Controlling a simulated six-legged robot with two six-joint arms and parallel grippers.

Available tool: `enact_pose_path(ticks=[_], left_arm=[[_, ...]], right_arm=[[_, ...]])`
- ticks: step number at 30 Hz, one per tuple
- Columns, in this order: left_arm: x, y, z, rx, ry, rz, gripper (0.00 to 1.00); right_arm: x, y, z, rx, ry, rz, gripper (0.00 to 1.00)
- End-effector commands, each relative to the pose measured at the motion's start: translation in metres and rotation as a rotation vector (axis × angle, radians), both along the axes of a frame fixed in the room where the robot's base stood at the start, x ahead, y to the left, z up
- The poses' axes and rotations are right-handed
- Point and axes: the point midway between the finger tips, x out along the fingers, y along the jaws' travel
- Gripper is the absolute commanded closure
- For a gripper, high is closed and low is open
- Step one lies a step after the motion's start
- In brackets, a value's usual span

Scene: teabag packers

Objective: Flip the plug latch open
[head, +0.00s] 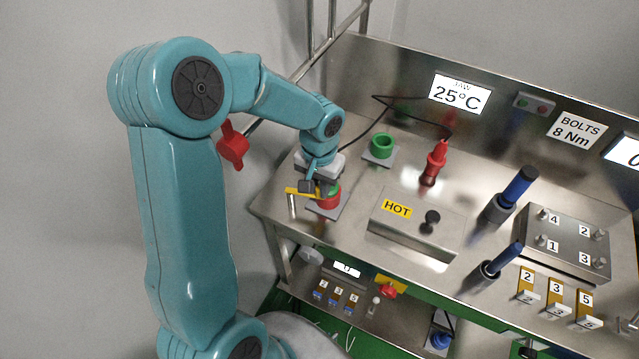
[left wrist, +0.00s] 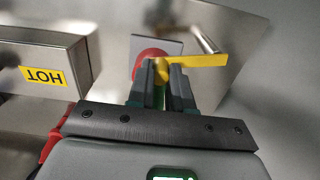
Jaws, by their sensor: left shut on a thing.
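The yellow latch bar (head: 302,191) crosses the top of a red round fitting (head: 329,202) on a grey plate. In the left wrist view the bar (left wrist: 205,60) runs right from my fingertips, with the red fitting (left wrist: 150,56) behind. A green part (head: 333,187) shows just above the red; some green also shows between my fingers. My left gripper (head: 313,188) is shut at the bar's inner end, between its fingertips (left wrist: 160,68). The fingers partly hide the fitting, so the exact contact is unclear. My right gripper is out of view.
A steel post (head: 292,204) stands at the bar's outer end. A green ring socket (head: 382,145), a red probe (head: 434,162) with black cable and a steel HOT box (head: 415,224) stand to the right. The bench's left edge is close.

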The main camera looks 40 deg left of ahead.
Motion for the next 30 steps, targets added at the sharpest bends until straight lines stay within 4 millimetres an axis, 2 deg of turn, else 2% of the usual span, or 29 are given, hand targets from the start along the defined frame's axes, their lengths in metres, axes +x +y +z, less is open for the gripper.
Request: enact_pose_path(ticks=[8,30], left_arm=[[-0.008,-0.004,0.0,0.001,-0.003,-0.128,1.0],[-0.05,-0.009,0.001,0.001,-0.004,-0.729,1.0]], right_arm=[[0.0,0.0,-0.006,0.0,0.0,0.0,0.57],[0.0,0.0,-0.011,0.0,0.0,0.0,0.57]])
